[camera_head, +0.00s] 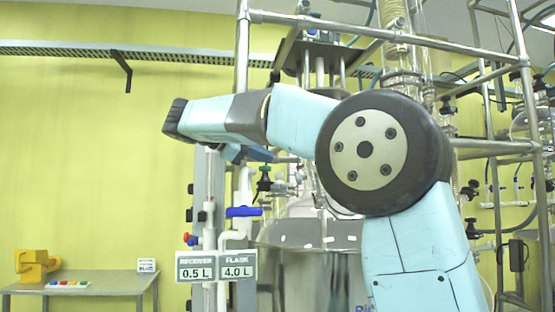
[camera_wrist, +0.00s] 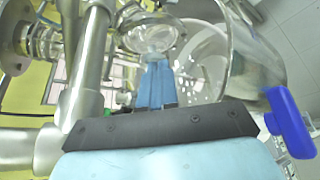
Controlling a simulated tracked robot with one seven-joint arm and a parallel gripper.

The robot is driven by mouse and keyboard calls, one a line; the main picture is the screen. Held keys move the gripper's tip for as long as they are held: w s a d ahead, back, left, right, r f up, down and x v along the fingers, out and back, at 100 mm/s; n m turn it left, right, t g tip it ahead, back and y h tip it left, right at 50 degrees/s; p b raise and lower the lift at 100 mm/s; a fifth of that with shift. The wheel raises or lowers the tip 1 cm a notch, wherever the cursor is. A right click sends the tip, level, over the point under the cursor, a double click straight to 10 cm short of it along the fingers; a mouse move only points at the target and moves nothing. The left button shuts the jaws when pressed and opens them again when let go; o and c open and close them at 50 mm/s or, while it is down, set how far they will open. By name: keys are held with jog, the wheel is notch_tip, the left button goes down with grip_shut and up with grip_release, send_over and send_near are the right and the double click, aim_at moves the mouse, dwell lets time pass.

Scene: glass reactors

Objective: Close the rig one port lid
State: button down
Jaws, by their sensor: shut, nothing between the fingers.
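In the wrist view my gripper (camera_wrist: 155,68) points into the glassware with its two blue fingers together and nothing between them. A round glass port or lid with a clear rim (camera_wrist: 150,38) is just beyond the fingertips. I cannot tell whether the fingers touch it, or whether it is the rig one port lid and how far open it stands. A large curved glass vessel wall (camera_wrist: 236,55) is to the right of the fingers. In the head view my arm covers the middle of the rig, and the port lid cannot be made out.
Steel frame tubes (camera_wrist: 92,62) stand close on the left in the wrist view. A blue valve handle (camera_wrist: 290,122) is close on the right. A side table (camera_head: 85,288) stands left.

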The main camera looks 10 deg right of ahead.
jog(key=s+d+r+x, duration=0.1)
jog(key=x, duration=0.9)
jog(key=shift+s+d, duration=0.25)
jog(key=shift+s, duration=0.05)
jog(key=shift+r, duration=0.1)
